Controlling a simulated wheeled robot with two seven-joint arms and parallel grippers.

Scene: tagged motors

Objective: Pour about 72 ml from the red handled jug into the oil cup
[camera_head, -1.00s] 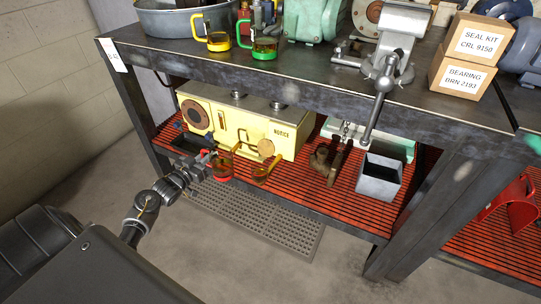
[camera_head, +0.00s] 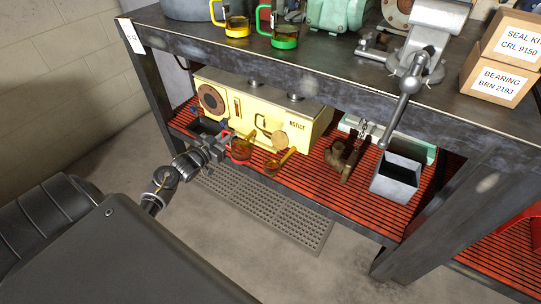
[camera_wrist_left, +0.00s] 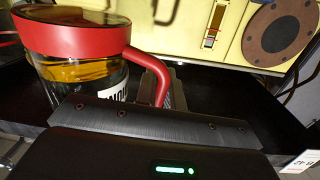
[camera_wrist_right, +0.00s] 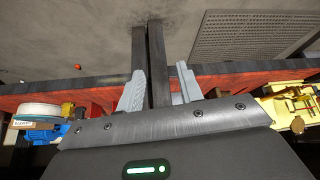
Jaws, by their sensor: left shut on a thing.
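The red handled jug (camera_head: 241,151) is clear with a red rim and holds amber liquid. It is at the lower shelf, in front of the yellow housing. My left gripper (camera_head: 222,150) is shut on its red handle. In the left wrist view the jug (camera_wrist_left: 75,38) looks nearly upright, its lower part hidden by my gripper.
The yellow housing (camera_head: 262,112) stands behind the jug. A brown valve-like part (camera_head: 340,160) and a grey bin (camera_head: 396,177) are farther right on the red slatted shelf (camera_head: 310,188). The benchtop edge (camera_head: 300,72) overhangs. Yellow (camera_head: 236,27) and green (camera_head: 285,37) jugs stand on top.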

